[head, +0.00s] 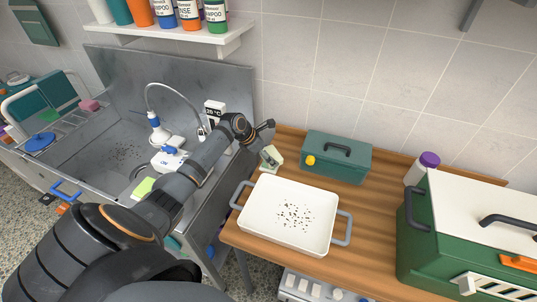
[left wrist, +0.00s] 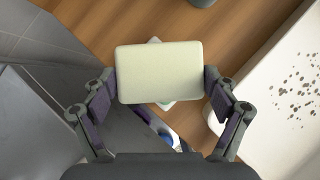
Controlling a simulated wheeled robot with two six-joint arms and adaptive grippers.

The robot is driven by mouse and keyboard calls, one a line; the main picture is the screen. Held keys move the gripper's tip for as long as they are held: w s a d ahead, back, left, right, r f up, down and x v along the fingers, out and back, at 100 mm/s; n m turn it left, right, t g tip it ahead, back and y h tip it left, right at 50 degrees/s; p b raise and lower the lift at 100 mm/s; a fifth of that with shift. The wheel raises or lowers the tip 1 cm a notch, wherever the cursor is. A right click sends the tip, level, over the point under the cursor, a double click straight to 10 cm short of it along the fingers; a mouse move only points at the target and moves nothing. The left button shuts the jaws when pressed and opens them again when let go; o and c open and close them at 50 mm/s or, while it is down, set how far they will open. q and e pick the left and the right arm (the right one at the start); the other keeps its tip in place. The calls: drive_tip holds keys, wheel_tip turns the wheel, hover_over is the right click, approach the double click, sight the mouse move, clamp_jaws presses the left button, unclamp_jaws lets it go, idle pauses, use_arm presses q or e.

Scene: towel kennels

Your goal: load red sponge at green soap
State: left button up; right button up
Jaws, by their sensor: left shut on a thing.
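My left gripper (head: 269,155) is shut on a pale cream-green block (left wrist: 160,72), near the left edge of the wooden table. In the left wrist view, the block sits between the two fingers, with a second pale green-white piece (left wrist: 166,104) partly hidden behind it. A pinkish-red block (head: 89,105), possibly the red sponge, lies by the rack at the sink's far left. A light green block (head: 145,186) lies on the sink's near side, and a green piece (head: 48,115) lies in the rack; I cannot tell which is the green soap. My right gripper is out of view.
A white tray (head: 258,222) with dark specks stands right of my left gripper. A green toolbox (head: 345,160) is behind it. A green crate with a white top (head: 430,240) and a purple-capped bottle (head: 420,168) stand at right. A bottle shelf (head: 190,35) hangs above.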

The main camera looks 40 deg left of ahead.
use_arm(q)
drive_tip(key=shift+s+f+p, duration=0.15)
drive_tip(key=shift+f+p, duration=0.05)
drive_tip(key=shift+p, duration=0.55)
idle(1.9)
wheel_tip(320, 180, up, 7)
drive_tip(key=p, duration=1)
drive_tip(key=shift+r, duration=0.2)
drive_tip(key=shift+f, duration=0.1)
